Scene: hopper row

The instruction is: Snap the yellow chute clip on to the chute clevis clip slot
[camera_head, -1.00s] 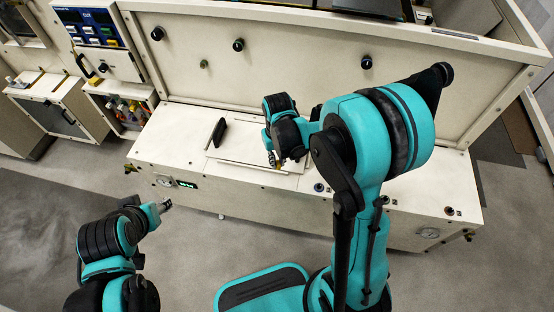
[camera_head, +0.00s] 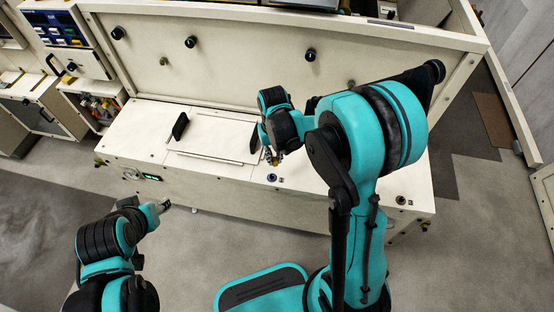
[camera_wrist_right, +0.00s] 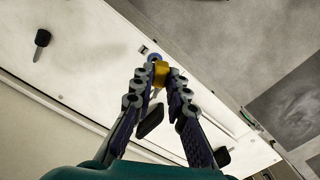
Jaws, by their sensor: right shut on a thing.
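The yellow chute clip (camera_wrist_right: 161,74) is between the fingertips of my right gripper (camera_wrist_right: 159,83) in the wrist view. The fingers are shut on it. In the head view my right gripper (camera_head: 271,159) is over the front right part of the cream bench, near a dark round fitting (camera_head: 271,177). A small bluish round part (camera_wrist_right: 154,58) shows just beyond the clip in the wrist view; I cannot tell whether they touch. I cannot make out the chute clevis or its clip slot. My left gripper (camera_head: 163,205) is in front of the bench, apart from it; its jaw opening is unclear.
The cream bench (camera_head: 140,140) has a raised flat panel (camera_head: 212,134) with a black upright handle (camera_head: 180,126) at its left. A back panel with dark knobs (camera_head: 310,55) rises behind. Grey floor (camera_head: 480,240) is clear at the right.

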